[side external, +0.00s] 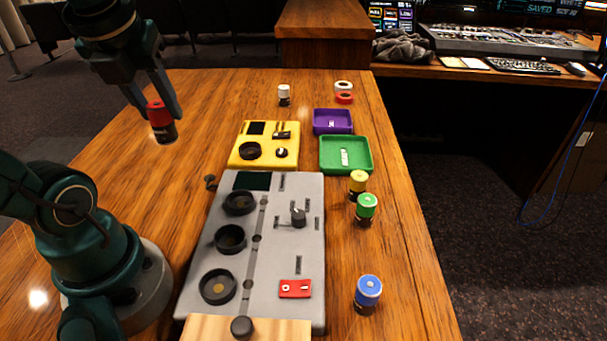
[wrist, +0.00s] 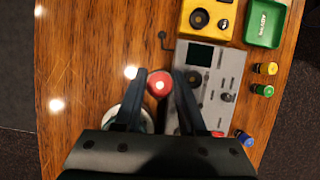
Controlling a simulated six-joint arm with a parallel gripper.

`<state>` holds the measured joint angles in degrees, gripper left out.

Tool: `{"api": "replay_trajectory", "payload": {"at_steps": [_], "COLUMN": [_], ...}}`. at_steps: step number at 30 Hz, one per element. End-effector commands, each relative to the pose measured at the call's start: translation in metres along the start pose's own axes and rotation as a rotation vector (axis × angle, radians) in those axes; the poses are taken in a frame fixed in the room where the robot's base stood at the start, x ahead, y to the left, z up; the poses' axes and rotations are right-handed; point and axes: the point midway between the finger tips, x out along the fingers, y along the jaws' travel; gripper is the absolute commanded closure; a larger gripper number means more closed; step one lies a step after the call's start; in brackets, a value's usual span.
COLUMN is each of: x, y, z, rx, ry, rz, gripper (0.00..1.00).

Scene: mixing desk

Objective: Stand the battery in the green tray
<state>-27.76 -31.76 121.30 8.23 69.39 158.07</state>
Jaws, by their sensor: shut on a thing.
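My gripper (side external: 158,103) is high over the left side of the desk, shut on a red-topped black battery (side external: 161,122). It holds the battery roughly upright, clear of the wood. In the wrist view the round red top of the battery (wrist: 159,84) shows between the two fingers (wrist: 158,78). The green tray (side external: 368,141) lies to the right of the yellow panel, with only a white marking visible on its floor. The green tray also shows at the upper right of the wrist view (wrist: 281,38), well away from my gripper.
A yellow panel (side external: 244,158) and a grey mixing panel (side external: 281,240) with knobs lie between my gripper and the green tray. A purple tray (side external: 332,130) sits behind the green one. Yellow, green and blue-topped cylinders (side external: 368,291) stand along the right edge. The left wood is clear.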

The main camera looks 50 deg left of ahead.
Motion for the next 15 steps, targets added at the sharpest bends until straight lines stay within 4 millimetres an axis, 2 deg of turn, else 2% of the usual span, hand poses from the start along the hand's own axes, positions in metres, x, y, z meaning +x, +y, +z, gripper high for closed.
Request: {"api": "replay_trajectory", "payload": {"at_steps": [7,15], "x": [-0.018,-0.017], "y": [-0.028,-0.071], "z": [0.055,0.106], "rx": [0.042,0.109], "ry": [0.002,0.004], "rz": [-0.016,-0.043], "gripper": [1.00,1.00]}}
